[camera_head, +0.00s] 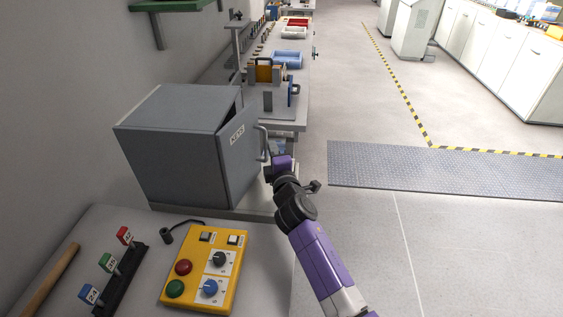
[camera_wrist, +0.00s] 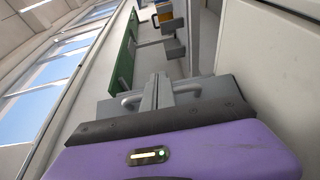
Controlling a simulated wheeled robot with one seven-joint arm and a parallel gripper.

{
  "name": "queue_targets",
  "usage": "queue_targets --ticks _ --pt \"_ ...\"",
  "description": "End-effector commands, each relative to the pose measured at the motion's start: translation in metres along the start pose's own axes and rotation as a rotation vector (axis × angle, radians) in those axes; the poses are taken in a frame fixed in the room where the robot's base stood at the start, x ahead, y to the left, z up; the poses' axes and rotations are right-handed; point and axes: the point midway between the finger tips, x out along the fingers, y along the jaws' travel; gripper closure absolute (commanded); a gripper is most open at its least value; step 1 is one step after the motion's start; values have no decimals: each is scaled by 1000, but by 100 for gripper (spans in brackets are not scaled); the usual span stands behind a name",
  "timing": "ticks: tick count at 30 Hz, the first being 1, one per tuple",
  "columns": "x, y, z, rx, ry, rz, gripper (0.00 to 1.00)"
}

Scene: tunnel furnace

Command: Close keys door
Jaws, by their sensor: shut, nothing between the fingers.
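The grey key cabinet (camera_head: 175,125) stands at the left on a table in the head view. Its door (camera_head: 238,160), labelled KEYS, is ajar: a narrow dark gap shows at its far top edge, and its near edge meets the cabinet. A grey bar handle (camera_head: 264,144) is on the door's far side. My gripper (camera_head: 280,163) is just right of the door, close to the handle; whether it touches the door cannot be told. In the wrist view my gripper's fingers (camera_wrist: 157,88) are together with nothing between them.
A yellow control box (camera_head: 206,268) and a rack of numbered key tags (camera_head: 112,275) lie on the near table. A workbench (camera_head: 276,122) with tools continues behind the cabinet. The floor to the right is open. A green shelf (camera_wrist: 121,52) shows in the wrist view.

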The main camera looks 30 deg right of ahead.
Motion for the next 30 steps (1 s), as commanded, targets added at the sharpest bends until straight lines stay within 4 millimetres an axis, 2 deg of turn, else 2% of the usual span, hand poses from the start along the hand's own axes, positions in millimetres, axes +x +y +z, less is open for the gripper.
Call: queue_targets --ticks 6,12,30 --pt "18 -2 -13 0 1 1 100" --pt "26 -1 -21 1 1 1 100" --pt "28 0 -23 1 1 0 100"
